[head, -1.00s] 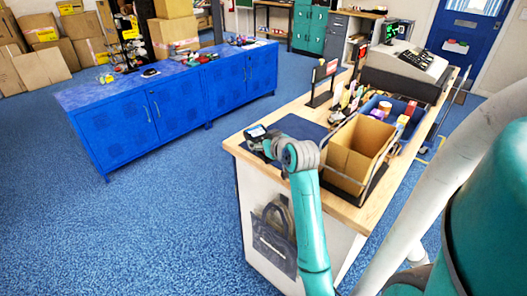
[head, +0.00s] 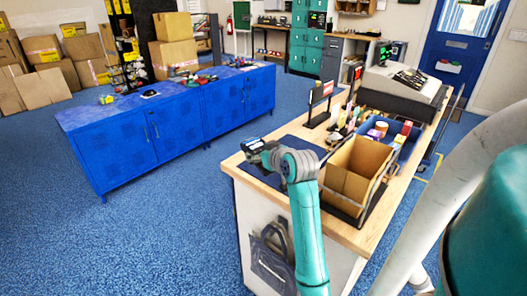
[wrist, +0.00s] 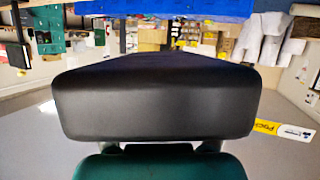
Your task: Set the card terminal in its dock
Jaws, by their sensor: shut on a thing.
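The card terminal (head: 254,146) is a small dark device with a lit screen, seen in the head view over the left end of the wooden counter. My gripper (head: 266,154) is shut on it, though the fingers are mostly hidden in the head view. In the wrist view the terminal (wrist: 155,105) is a large black block filling the middle, with parts of my gripper showing below it. I cannot make out the dock in either view.
The wooden counter (head: 348,236) bears a blue mat (head: 302,137), an open cardboard box (head: 352,172), a blue tray of small goods, a small sign stand (head: 319,103) and a cash register (head: 402,83). Blue cabinets (head: 180,125) stand left across open carpet.

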